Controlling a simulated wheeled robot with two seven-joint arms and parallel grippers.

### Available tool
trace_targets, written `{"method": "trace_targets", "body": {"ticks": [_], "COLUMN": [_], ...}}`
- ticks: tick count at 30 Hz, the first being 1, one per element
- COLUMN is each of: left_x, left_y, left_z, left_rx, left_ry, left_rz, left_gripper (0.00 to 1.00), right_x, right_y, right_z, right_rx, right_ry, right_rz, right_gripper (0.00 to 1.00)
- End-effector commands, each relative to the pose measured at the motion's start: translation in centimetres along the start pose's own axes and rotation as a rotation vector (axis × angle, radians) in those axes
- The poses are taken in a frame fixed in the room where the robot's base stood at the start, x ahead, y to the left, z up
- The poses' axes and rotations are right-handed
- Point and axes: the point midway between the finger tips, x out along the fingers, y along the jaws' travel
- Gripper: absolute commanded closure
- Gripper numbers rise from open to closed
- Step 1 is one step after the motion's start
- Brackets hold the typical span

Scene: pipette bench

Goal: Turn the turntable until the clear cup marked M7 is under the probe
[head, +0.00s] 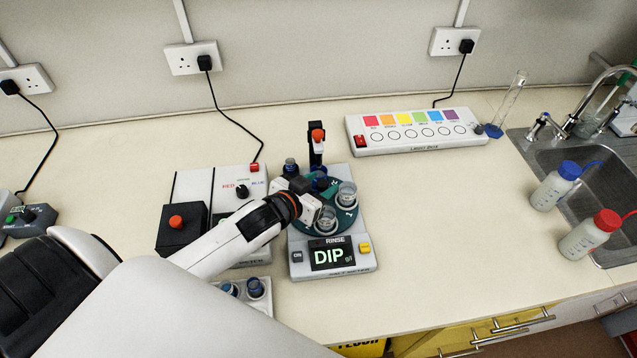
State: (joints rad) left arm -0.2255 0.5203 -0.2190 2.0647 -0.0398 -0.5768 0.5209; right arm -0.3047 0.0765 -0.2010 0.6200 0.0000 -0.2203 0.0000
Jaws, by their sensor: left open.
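The round dark green turntable (343,222) sits on a white meter base with a display reading "RINSE" and "DIP". One clear cup (347,195) stands at its right side and another clear cup (326,221) at its front. A blue cup (319,178) is at the back, below the probe post (316,148) with its orange-red top. No M7 mark is readable on any cup. My left gripper (318,192) is open over the left part of the turntable, near the cups; contact cannot be told. It hides part of the disc. My right gripper is not in view.
A white box with red and blue labels (197,186) and a black block with an orange knob (181,228) stand left of the meter. A light box (415,132) is behind right. Two wash bottles (556,186) stand by the sink. The bench right of the meter is clear.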

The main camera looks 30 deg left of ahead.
Motion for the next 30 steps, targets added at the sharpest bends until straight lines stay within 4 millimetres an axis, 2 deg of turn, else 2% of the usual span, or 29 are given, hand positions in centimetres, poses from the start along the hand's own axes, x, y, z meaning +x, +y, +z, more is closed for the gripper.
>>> {"method": "trace_targets", "body": {"ticks": [4, 12, 13, 30], "left_x": [-0.01, -0.03, -0.03, -0.06], "left_y": [-0.01, -0.01, -0.02, 0.23], "left_z": [-0.01, -0.02, -0.01, 0.08], "left_rx": [0.000, 0.000, 0.000, 0.033], "left_ry": [0.000, 0.000, 0.000, 0.001], "left_rz": [0.000, 0.000, 0.000, -0.067], "left_gripper": [0.54, 0.98, 1.00, 1.00], "right_x": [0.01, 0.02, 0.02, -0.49], "right_y": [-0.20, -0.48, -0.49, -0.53], "right_z": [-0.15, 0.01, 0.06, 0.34], "right_rx": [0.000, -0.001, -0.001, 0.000], "right_ry": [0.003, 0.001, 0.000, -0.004], "right_rz": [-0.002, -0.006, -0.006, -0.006], "right_gripper": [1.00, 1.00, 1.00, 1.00]}}
